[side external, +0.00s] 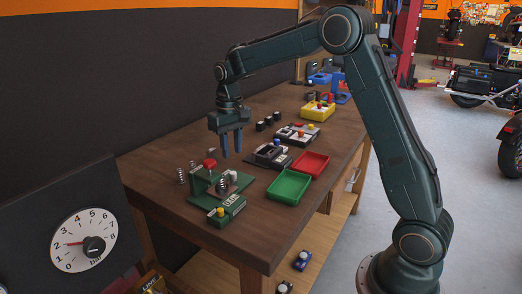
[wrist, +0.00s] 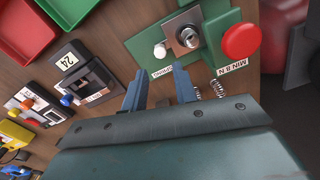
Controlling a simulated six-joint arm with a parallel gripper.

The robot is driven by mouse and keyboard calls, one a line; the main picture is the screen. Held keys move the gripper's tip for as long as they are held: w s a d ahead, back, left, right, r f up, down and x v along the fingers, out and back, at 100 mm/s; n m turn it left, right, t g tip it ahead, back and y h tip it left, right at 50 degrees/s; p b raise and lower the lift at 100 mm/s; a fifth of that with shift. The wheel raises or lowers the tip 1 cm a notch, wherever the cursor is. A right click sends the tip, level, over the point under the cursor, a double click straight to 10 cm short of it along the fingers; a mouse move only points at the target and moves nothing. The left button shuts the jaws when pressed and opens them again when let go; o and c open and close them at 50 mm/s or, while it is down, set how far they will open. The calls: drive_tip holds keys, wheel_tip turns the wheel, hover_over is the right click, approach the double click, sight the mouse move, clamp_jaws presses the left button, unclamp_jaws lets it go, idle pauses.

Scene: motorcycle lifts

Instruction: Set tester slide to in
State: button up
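I cannot tell the slide's position. My gripper (side external: 232,155) points down above the bench, behind and right of the fixture.
Loose springs (side external: 181,175) stand left of the fixture. A green tray (side external: 289,187) and a red tray (side external: 311,164) lie to its right. A black device (side external: 270,154) and a yellow box (side external: 318,110) are farther back. A dial gauge (side external: 84,240) is at the near left.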

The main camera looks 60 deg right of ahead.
sight(233, 172)
drive_tip(key=shift+r, duration=2.9)
drive_tip(key=shift+o, duration=1.4)
drive_tip(key=shift+r+m, duration=0.2)
drive_tip(key=shift+m, duration=2.8)
drive_tip(key=shift+r+m, duration=0.2)
drive_tip(key=shift+m, duration=2.8)
drive_tip(key=shift+f, duration=0.15)
wheel_tip(233, 172, down, 14)
drive_tip(key=shift+r, duration=0.2)
